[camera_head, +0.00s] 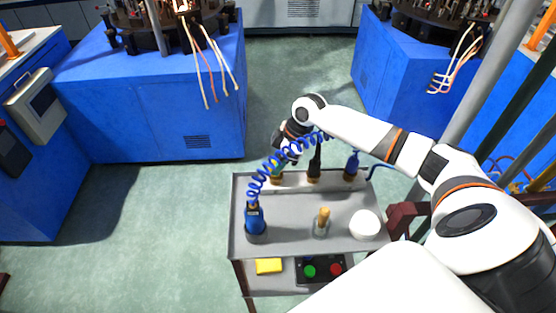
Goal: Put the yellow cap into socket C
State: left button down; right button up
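My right arm comes in from the right and reaches over the grey cart (285,212). My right gripper (280,152) points down above the far left part of the cart's raised back ledge (333,181). Beneath it is a small yellowish piece (276,177), which may be the yellow cap. The fingers are small and partly hidden by a blue coiled hose, so I cannot tell whether they hold anything. A dark bottle-like tool (314,168) and a blue one (351,167) stand along the ledge to the right. No socket letters are readable. My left gripper is not in view.
A blue bottle-like tool (255,222) with the coiled hose (262,178) stands front left on the cart. A glass vessel with a tan top (322,222) and a white round container (365,225) stand nearby. Below are a yellow block (268,266) and a button box (321,269).

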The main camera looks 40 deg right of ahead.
jog(key=shift+f+b, duration=0.35)
jog(key=shift+f, duration=0.75)
dwell(0.3)
jog(key=o, duration=1)
jog(key=shift+r, duration=0.1)
jog(key=shift+r+p, duration=3.4)
jog(key=shift+p, duration=0.05)
jog(key=shift+r, duration=1.05)
jog(key=shift+f, duration=0.1)
